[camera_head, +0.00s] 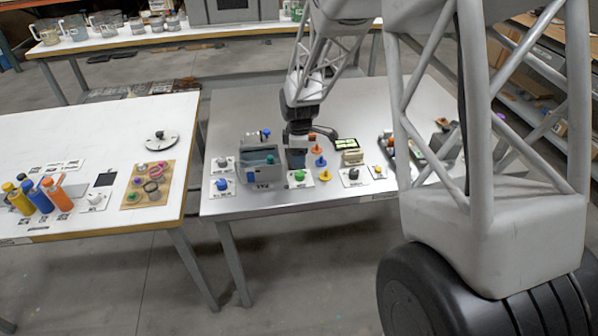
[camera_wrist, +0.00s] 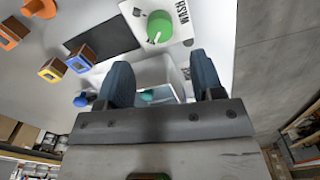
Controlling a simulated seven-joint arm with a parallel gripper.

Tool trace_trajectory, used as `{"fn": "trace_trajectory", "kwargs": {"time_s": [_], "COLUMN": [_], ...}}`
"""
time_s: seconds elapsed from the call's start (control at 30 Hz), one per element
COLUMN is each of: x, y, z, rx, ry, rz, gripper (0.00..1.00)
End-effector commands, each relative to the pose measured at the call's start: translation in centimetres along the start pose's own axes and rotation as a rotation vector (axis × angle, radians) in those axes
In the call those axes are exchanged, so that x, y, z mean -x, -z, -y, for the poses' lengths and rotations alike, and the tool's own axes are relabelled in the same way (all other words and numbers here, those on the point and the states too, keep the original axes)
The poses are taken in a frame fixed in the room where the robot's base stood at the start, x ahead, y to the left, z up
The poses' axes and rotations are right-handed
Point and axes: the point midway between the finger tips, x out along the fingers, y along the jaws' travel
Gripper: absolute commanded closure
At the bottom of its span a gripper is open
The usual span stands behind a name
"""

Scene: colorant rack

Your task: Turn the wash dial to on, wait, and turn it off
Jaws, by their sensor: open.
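The wash dial (camera_wrist: 158,27) is a round green knob on a white plate lettered WASH in the wrist view. It also shows near the front edge of the metal table in the head view (camera_head: 299,175). A small pale mark shows on the knob, but I cannot tell which setting it points to. My gripper (camera_wrist: 163,76) is open, with two dark blue-grey fingers apart and nothing held between them. In the head view my gripper (camera_head: 297,147) hangs over the table behind the dial, apart from it.
A grey basin box (camera_head: 261,163) stands left of the dial, with a teal knob (camera_wrist: 165,100) seen between my fingers. A dark pad (camera_wrist: 101,38) lies beside the dial. Other knobs (camera_head: 353,174) line the front edge.

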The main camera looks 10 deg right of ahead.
Motion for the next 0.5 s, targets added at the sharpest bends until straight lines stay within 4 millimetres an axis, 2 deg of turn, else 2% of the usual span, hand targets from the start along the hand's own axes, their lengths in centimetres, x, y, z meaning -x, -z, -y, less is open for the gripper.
{"fn": "trace_trajectory", "kwargs": {"time_s": [0.5], "x": [-5.3], "y": [0.0], "z": [0.0], "rx": [0.0], "ry": [0.002], "rz": [0.001], "gripper": [0.39]}}
